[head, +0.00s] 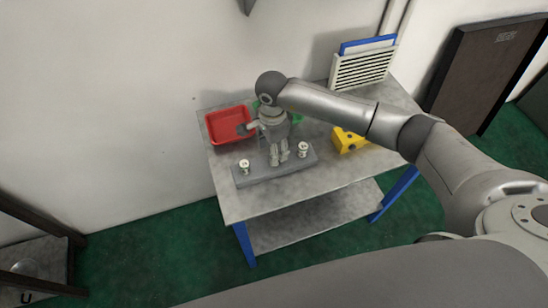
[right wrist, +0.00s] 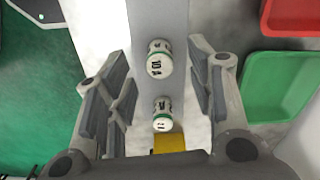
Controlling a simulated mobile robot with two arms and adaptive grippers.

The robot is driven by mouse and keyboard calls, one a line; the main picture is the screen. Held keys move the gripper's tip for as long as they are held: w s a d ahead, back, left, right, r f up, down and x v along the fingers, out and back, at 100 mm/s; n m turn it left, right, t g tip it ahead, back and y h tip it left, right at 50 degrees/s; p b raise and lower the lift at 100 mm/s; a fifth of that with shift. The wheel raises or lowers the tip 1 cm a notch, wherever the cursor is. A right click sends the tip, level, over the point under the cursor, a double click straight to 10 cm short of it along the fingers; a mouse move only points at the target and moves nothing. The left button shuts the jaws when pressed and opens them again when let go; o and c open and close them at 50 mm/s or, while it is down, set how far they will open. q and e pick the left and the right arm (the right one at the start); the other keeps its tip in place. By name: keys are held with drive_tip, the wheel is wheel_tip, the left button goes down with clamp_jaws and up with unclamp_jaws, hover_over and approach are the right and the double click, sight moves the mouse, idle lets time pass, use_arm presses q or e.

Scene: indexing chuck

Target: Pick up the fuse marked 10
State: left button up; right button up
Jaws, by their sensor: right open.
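The fuse marked 10 (right wrist: 159,62) is a white cylinder with a green band, standing on a grey block (head: 244,180). In the right wrist view it lies between the two open fingers of my right gripper (right wrist: 157,58), with gaps on both sides. A second white fuse (right wrist: 162,116) with a mark too small to read surely stands below it in that view. In the head view my right gripper (head: 279,160) points down over the middle of the block and hides what is between its fingers. White fuses show to its left (head: 244,166) and right (head: 302,149). My left gripper is out of view.
A red tray (head: 214,130) stands behind the block, with a green tray (right wrist: 262,82) beside it, mostly hidden by my arm in the head view. A yellow object (head: 348,140) lies to the right. A white slatted panel (head: 362,70) stands at the table's back.

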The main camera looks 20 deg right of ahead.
drive_tip(key=shift+d+f+p, duration=0.15)
drive_tip(key=shift+f+p, duration=0.45)
drive_tip(key=shift+f, duration=1.35)
drive_tip(key=shift+c, duration=0.3)
clamp_jaws()
drive_tip(key=shift+r, duration=0.2)
